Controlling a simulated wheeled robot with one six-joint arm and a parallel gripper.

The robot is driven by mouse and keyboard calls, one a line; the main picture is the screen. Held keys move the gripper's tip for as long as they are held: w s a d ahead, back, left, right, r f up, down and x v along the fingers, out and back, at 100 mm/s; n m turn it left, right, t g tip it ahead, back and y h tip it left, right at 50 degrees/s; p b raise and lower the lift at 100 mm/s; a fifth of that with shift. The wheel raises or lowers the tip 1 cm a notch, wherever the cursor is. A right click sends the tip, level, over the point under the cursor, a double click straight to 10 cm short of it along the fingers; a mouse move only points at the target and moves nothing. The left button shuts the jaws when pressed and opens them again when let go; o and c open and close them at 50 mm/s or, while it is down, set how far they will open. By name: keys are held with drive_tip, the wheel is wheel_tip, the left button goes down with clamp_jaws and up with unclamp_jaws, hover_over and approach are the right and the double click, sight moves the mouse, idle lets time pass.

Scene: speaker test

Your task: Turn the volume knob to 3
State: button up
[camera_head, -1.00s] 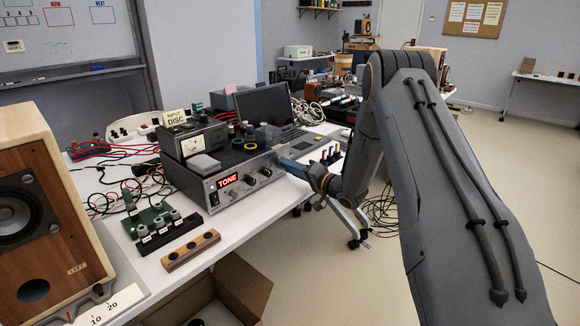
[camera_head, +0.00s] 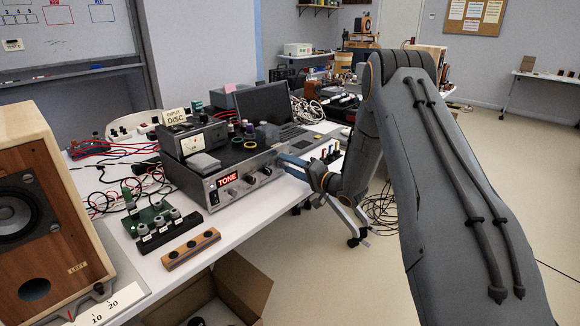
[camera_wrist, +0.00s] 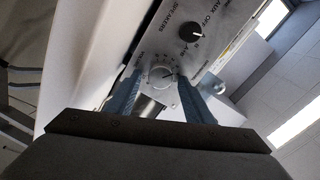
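The volume knob (camera_wrist: 163,74) is a silver round knob on the metal front panel, with small scale marks around it. In the wrist view it sits between the two blue fingers of my gripper (camera_wrist: 161,82). The fingers are apart, one on each side, with a gap to the knob; contact is not clear. The knob's pointer and the scale numbers are too small to read. In the head view my gripper (camera_head: 288,163) is at the right end of the amplifier (camera_head: 205,188), in front of its panel, and hides the volume knob there.
A black selector knob (camera_wrist: 191,31) sits beside the volume knob under the SPEAKERS lettering. A meter box (camera_head: 190,140) stands on top. A wooden speaker (camera_head: 40,205) is at left, and an open cardboard box (camera_head: 240,285) below the table.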

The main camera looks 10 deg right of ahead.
drive_tip(key=shift+v, duration=3.85)
drive_tip(key=shift+w+r+h, duration=0.3)
drive_tip(key=shift+r+h, duration=0.15)
drive_tip(key=shift+h, duration=0.35)
drive_tip(key=shift+r+h, duration=0.4)
drive_tip(key=shift+h, duration=0.3)
drive_tip(key=s+a+r+n+g+h+p, duration=0.1)
drive_tip(key=s+g, duration=0.4)
drive_tip(key=s, duration=0.9)
drive_tip(key=s+a+r+n+g+h+p, duration=0.1)
drive_tip(key=s+a+r+n+g+h, duration=0.1)
drive_tip(key=s, duration=1.2)
drive_tip(key=s+a+r+n+g+h+p, duration=0.2)
drive_tip(key=s+g, duration=0.5)
drive_tip(key=s, duration=0.8)
drive_tip(key=n+h, duration=0.1)
drive_tip(key=h, duration=0.1)
drive_tip(key=shift+r+g+h, duration=0.25)
drive_tip(key=shift+g+h, duration=0.05)
